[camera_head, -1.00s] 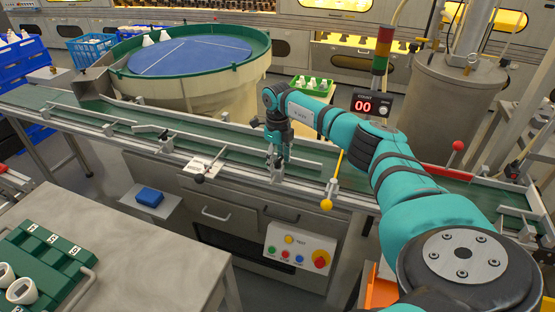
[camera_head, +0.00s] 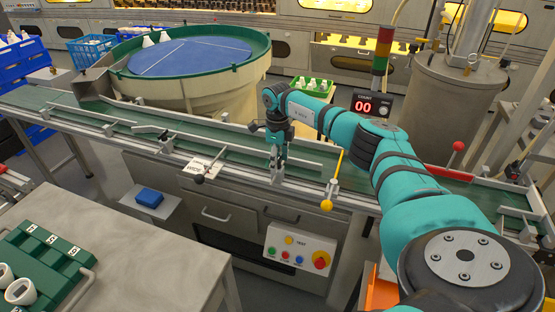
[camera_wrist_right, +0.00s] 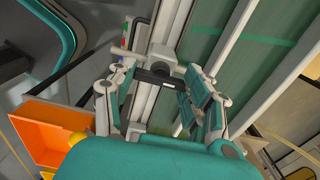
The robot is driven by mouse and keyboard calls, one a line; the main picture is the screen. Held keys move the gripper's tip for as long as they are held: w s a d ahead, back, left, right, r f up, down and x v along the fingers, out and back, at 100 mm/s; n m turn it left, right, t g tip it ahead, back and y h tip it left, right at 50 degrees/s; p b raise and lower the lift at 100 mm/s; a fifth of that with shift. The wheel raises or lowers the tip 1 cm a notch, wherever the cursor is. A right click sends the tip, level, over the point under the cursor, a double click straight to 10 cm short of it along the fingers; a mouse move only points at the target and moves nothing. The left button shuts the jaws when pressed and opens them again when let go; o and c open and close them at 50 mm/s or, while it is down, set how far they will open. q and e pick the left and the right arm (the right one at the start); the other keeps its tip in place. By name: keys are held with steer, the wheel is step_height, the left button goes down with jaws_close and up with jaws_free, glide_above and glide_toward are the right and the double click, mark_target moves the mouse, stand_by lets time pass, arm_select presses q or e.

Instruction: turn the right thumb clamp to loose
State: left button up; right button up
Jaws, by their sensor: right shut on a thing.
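The right thumb clamp (camera_head: 278,177) is a small grey metal fitting on the front edge of the green conveyor, mostly hidden under my gripper in the head view. My right gripper (camera_head: 278,160) points down at it from above. In the right wrist view, my gripper (camera_wrist_right: 163,88) has its fingers on either side of the clamp's dark bar (camera_wrist_right: 158,77), shut on it. A grey block of the clamp shows just beyond the bar. Whether the clamp is tight or loose cannot be told. My left gripper is not in view.
The conveyor belt (camera_head: 230,153) is clear near the gripper. A yellow-knobbed lever (camera_head: 327,204) stands close to the right. A button panel (camera_head: 298,249) is below on the cabinet.

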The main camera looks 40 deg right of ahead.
steer(key=o, duration=1.2)
steer(key=shift+r, duration=0.15)
step_height(320, 180, up, 12)
steer(key=shift+f, duration=0.1)
